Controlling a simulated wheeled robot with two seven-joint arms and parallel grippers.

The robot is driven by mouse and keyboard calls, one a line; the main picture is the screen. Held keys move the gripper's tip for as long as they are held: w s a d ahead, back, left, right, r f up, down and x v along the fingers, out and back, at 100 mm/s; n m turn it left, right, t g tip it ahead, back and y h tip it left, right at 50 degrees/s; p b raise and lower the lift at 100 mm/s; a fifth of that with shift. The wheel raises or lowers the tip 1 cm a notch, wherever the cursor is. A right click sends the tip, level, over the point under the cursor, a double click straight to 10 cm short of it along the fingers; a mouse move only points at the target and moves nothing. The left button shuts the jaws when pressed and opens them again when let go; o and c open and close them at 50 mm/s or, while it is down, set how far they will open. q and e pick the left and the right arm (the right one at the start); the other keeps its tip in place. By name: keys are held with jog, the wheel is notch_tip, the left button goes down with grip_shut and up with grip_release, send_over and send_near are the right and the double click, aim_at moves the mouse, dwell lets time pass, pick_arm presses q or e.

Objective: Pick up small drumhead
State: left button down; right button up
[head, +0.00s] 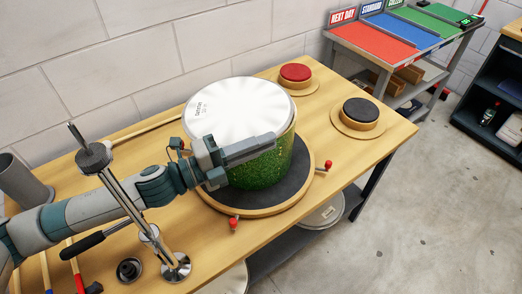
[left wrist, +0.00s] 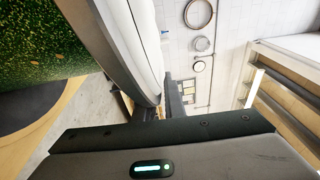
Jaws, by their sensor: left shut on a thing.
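A round white drumhead (head: 238,105) with small print lies over a sparkly green drum (head: 272,170) on the bench. My left gripper (head: 258,147) is at the near side of the drumhead and is shut on its edge. In the left wrist view, the pale curved edge of the drumhead (left wrist: 143,40) runs down to the jaws, with the green drum (left wrist: 35,45) to its left. My gripper partly hides the near rim. I cannot tell whether the drumhead touches the drum. My right gripper is not in view.
The drum stands on a dark round pad (head: 290,188) with red-knobbed clamps. Red (head: 295,72) and black (head: 361,110) round pads sit behind and right. A metal stand (head: 130,200) and grey cup (head: 25,182) are at left. Another white disc (head: 325,213) lies below the bench.

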pick_arm(q)
jog(key=shift+r+b, duration=0.3)
jog(key=shift+r, duration=2.85)
